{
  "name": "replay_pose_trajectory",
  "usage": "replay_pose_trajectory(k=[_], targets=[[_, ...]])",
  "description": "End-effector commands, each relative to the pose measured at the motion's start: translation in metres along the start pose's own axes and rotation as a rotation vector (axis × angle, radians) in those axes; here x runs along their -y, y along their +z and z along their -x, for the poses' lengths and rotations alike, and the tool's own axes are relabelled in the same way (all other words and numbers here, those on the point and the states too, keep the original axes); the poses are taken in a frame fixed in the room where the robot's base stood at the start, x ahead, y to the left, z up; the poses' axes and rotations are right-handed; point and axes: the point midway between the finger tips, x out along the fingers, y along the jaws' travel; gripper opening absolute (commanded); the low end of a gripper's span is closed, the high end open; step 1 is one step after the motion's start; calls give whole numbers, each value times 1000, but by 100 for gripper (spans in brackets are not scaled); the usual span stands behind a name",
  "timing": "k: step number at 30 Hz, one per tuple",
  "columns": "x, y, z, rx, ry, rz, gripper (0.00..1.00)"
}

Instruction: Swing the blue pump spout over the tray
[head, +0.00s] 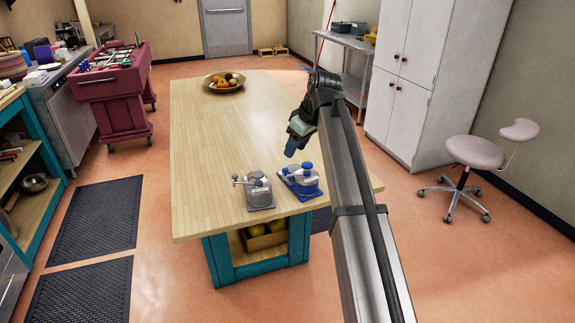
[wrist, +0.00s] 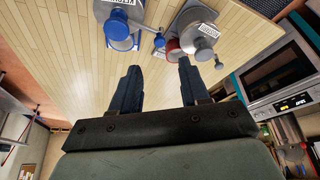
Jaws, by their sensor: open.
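The blue pump (head: 307,186) stands near the front edge of the wooden table, right of a similar grey pump (head: 259,192). In the wrist view the blue pump (wrist: 117,28) is at the upper left, with a blue knob and a labelled grey base. Its small spout seems to point toward the grey pump, but I cannot tell its exact direction. I cannot clearly tell a separate tray from the pump bases. My gripper (head: 292,150) is above the table, just behind and above the blue pump. In the wrist view my gripper (wrist: 158,66) is open and empty.
The grey pump, with a red part in the wrist view (wrist: 196,30), stands close beside the blue one. A fruit bowl (head: 224,83) sits at the table's far end. The tabletop (head: 205,130) between is clear. A stool (head: 475,152) stands at right.

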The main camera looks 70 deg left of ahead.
Motion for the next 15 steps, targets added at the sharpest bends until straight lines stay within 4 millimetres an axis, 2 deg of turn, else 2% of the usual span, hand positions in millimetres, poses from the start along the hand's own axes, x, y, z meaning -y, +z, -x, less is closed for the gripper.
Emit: replay_pose_trajectory(k=[3, 9, 15], targets=[[0, 0, -23, 1, -1, -1, 45], [0, 0, -55, 1, -1, -2, 45], [0, 0, -76, 0, 0, -1, 45]])
